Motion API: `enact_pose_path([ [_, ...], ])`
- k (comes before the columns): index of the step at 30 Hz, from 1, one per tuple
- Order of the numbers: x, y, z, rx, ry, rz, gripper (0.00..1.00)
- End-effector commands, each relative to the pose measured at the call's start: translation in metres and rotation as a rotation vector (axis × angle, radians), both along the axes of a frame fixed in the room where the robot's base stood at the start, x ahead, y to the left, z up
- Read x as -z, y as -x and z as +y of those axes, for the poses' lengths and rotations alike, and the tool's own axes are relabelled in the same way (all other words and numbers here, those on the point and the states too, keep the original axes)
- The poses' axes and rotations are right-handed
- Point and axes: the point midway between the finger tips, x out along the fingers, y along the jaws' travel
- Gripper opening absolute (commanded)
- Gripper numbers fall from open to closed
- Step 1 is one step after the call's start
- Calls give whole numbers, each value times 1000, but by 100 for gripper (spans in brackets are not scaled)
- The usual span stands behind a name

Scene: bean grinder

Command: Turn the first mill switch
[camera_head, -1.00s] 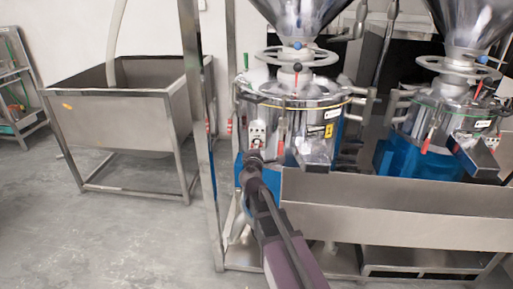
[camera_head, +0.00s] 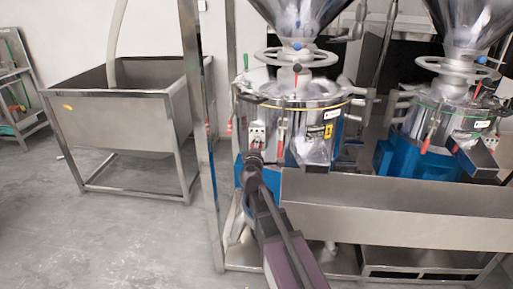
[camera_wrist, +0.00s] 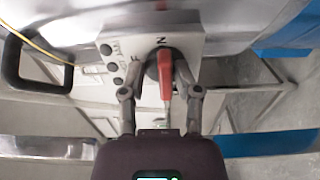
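The first mill (camera_head: 300,115) is a steel drum on a blue base, in the middle of the head view. Its switch panel (camera_head: 257,132) is a small pale box on the front left of the drum. In the wrist view the panel (camera_wrist: 140,42) carries a black round knob with a red switch handle (camera_wrist: 165,75). My gripper (camera_wrist: 161,75) is open, with one finger on each side of the red handle. Gaps show between the fingers and the handle. In the head view my gripper (camera_head: 252,157) is just below the panel and partly hides the switch.
A second mill (camera_head: 445,125) stands to the right. A steel trough (camera_head: 400,200) runs in front of both mills, right of my arm. A steel post (camera_head: 205,150) stands close on the left, with a steel tank (camera_head: 125,115) beyond it. Grey floor (camera_head: 110,245) is open at lower left.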

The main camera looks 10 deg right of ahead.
Motion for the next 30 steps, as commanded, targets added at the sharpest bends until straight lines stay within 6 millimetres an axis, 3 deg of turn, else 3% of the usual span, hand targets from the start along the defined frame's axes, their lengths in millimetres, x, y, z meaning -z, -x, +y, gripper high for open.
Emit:
enact_pose_path([
  [20, 2, 3, 1, -1, -3, 1, 51],
  [30, 2, 31, 9, -1, -3, 1, 51],
])
